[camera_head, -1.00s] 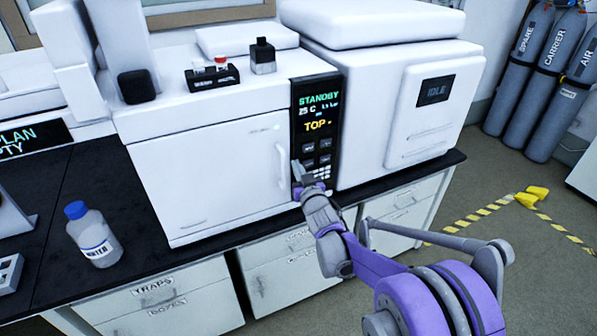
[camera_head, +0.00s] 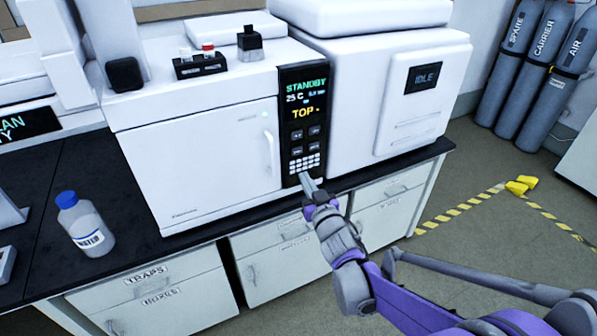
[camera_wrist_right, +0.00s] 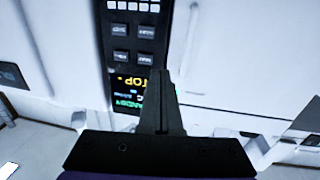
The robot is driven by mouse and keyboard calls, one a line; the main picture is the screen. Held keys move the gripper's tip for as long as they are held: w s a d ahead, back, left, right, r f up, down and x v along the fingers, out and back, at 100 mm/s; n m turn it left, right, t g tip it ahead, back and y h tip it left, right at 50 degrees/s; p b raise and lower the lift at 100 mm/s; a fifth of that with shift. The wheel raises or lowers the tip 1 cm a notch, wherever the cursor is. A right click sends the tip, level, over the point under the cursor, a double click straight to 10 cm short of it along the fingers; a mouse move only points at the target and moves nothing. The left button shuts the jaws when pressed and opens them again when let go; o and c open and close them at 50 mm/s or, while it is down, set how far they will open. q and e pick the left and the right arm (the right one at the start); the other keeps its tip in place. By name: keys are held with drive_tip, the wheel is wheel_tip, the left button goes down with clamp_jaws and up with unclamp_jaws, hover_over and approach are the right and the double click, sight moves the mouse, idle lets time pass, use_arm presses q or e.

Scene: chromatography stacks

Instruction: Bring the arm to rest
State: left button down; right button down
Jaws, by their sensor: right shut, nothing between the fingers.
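My right gripper (camera_head: 308,184) is shut and empty. In the head view it is in front of the lower end of the black control panel (camera_head: 304,125), near the bench's front edge; I cannot tell whether it touches. The panel reads STANDBY, 25 C and TOP, with buttons and a keypad below. In the right wrist view the shut fingers (camera_wrist_right: 162,105) stand in front of the same panel (camera_wrist_right: 131,50), which appears upside down. My left gripper is not in view.
The white instrument (camera_head: 200,150) with a door handle stands on the black bench (camera_head: 110,255). A blue-capped water bottle (camera_head: 85,225) stands at left. A unit reading IDLE (camera_head: 423,77) is at right. Gas cylinders (camera_head: 545,75) and striped floor tape (camera_head: 468,207) lie beyond.

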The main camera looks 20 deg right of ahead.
drive_tip(key=shift+s+r, duration=0.1)
drive_tip(key=shift+s, duration=0.65)
drive_tip(key=s+a+f+g+p, duration=0.2)
drive_tip(key=s+a+g, duration=0.1)
drive_tip(key=s, duration=0.6)
drive_tip(key=s+a+f+g+y+p, duration=0.1)
drive_tip(key=s+a+f+g+p, duration=0.1)
drive_tip(key=s+g, duration=0.3)
drive_tip(key=s+a+f+n+g+p, duration=0.1)
drive_tip(key=s+a+f+g+p, duration=0.1)
drive_tip(key=s, duration=1.1)
drive_tip(key=a+f+g, duration=0.1)
drive_tip(key=a+g, duration=0.1)
drive_tip(key=shift+s+a+g+y, duration=0.25)
drive_tip(key=shift+a+g+y, duration=0.05)
drive_tip(key=shift+a, duration=0.05)
drive_tip(key=shift+f, duration=0.1)
